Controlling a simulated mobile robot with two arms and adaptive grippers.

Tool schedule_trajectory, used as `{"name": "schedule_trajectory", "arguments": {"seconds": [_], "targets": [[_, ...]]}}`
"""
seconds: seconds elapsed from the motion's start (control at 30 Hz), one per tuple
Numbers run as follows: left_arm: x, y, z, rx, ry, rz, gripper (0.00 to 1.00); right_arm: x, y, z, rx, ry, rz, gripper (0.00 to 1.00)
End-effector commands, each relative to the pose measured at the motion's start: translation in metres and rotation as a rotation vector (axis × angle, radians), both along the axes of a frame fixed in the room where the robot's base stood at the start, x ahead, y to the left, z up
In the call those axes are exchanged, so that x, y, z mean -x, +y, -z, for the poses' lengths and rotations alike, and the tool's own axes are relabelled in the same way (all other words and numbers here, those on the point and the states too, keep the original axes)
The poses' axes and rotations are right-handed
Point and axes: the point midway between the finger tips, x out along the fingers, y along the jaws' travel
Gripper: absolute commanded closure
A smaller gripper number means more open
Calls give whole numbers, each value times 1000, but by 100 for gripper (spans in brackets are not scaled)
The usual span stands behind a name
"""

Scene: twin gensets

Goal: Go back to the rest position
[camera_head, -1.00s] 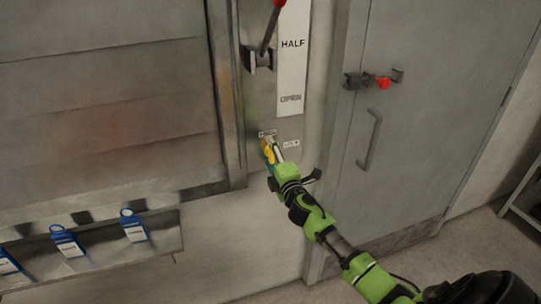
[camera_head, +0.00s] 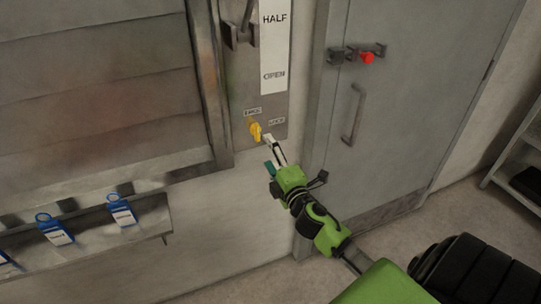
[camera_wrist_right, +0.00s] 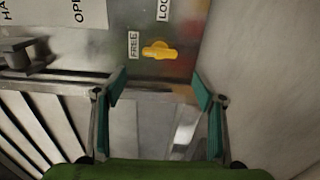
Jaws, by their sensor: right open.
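My right gripper (camera_head: 272,155) is open and empty, just below and to the right of a yellow knob (camera_head: 255,131) on the metal panel (camera_head: 243,95). In the right wrist view the yellow knob (camera_wrist_right: 159,50) lies beyond the gap between my open teal-padded fingers (camera_wrist_right: 158,90), apart from both. It sits between a FREE label (camera_wrist_right: 134,45) and a second label starting with LOC. My left gripper is in no frame.
A lever (camera_head: 240,36) stands on the panel beside the HALF and OPEN strip. A grey door (camera_head: 410,90) with a handle (camera_head: 354,115) and red-knobbed latch is to the right. Blue padlocks (camera_head: 122,211) hang at lower left. A shelf (camera_head: 520,160) stands at far right.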

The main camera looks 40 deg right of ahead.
Motion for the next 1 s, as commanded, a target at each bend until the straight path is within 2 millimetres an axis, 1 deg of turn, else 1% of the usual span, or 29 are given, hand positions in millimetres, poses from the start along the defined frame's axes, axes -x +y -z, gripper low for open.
{"name": "schedule_trajectory", "arguments": {"seconds": [0.1, 0.6, 0.67, 0.7, 0.77, 0.87, 0.9, 0.97, 1.0], "targets": [[0, 0, 0, 0, 0, 0, 60, 5, 1, 0, 0, 0, 0, 36], [0, 0, 0, 0, 0, 0, 60, 5, 1, 0, 0, 0, 0, 36], [0, -1, 0, 1, 0, 0, 60, 5, 1, 3, -4, 4, 0, 36], [0, -1, 0, 0, 0, 0, 60, 6, 1, 8, -12, 13, 1, 36], [0, -1, 0, 1, 0, 0, 60, 7, 0, 25, -39, 39, 5, 36], [0, -1, 0, 1, 0, 0, 60, 12, -1, 76, -124, 115, 18, 36], [0, -1, 0, 1, 0, 0, 60, 17, 0, 103, -170, 155, 26, 36], [-1, -1, 0, 1, 0, 0, 60, 28, 2, 148, -247, 222, 45, 36], [-1, -1, 0, 1, 0, 0, 60, 37, 4, 178, -299, 267, 60, 36]]}}
